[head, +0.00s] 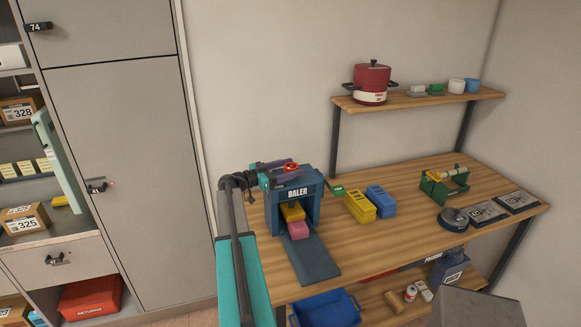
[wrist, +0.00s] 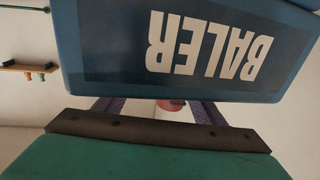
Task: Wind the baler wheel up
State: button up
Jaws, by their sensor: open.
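The blue baler (head: 313,213) stands on the wooden bench, its BALER sign facing the front. Its small red wheel (head: 291,166) is on top. In the head view, my gripper (head: 286,171) reaches in from the left at the height of the baler's top, with its dark fingers apart on either side of the wheel. Contact cannot be told. In the wrist view, the baler's sign (wrist: 205,45) appears upside down and hides the fingertips. A small red patch shows between the fingers; I cannot tell if it is the wheel. A yellow and a pink block sit in the baler's opening.
Yellow bins (head: 359,206) and blue bins (head: 381,201) stand right of the baler on the bench (head: 400,240). A green spool holder (head: 445,183) is farther right. A shelf above holds a red pot (head: 372,81) and cups. Grey lockers (head: 115,150) stand at the left.

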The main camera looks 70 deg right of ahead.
jog(key=shift+s+d, duration=0.2)
jog(key=shift+d, duration=0.05)
